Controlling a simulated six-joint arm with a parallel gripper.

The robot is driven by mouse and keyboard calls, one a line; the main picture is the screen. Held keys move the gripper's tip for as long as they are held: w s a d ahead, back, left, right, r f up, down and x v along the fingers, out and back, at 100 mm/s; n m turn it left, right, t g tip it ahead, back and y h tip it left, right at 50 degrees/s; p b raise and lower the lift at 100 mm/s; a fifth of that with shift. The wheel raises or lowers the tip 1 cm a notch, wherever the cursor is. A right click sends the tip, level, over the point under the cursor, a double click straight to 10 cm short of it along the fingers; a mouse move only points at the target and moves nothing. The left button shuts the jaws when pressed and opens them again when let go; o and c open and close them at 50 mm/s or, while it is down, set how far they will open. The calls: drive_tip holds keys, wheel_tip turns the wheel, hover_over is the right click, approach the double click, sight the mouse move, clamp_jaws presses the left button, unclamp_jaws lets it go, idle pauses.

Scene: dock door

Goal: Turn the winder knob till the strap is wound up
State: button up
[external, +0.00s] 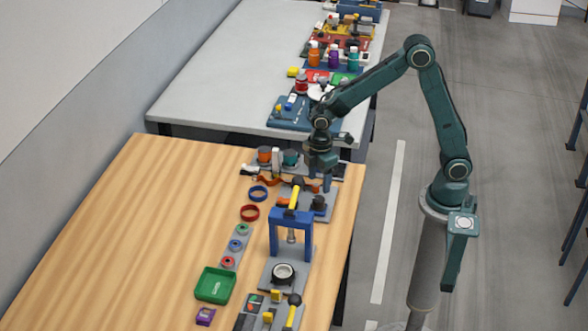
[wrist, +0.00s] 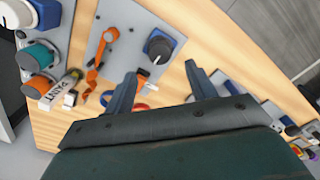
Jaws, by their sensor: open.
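The winder is a grey plate (wrist: 122,22) with a dark round knob (wrist: 158,47) on a blue base; the knob has a small white mark. An orange strap (wrist: 98,62) lies on the plate beside the knob and runs past the plate's edge. In the external view the knob (external: 319,203) stands on the plate at the right edge of the wooden table. My gripper (external: 327,183) is open and empty, pointing down above the far side of the plate. In the wrist view the knob lies just beyond the open fingers (wrist: 160,78), not between them.
An orange cylinder (external: 264,155) and a teal cylinder (external: 290,158) stand behind the winder. A blue press frame (external: 291,218) stands in front of it. The table's left side is clear.

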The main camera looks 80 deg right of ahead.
sight(319, 198)
drive_tip(key=shift+f, duration=3.35)
drive_tip(key=c, duration=1)
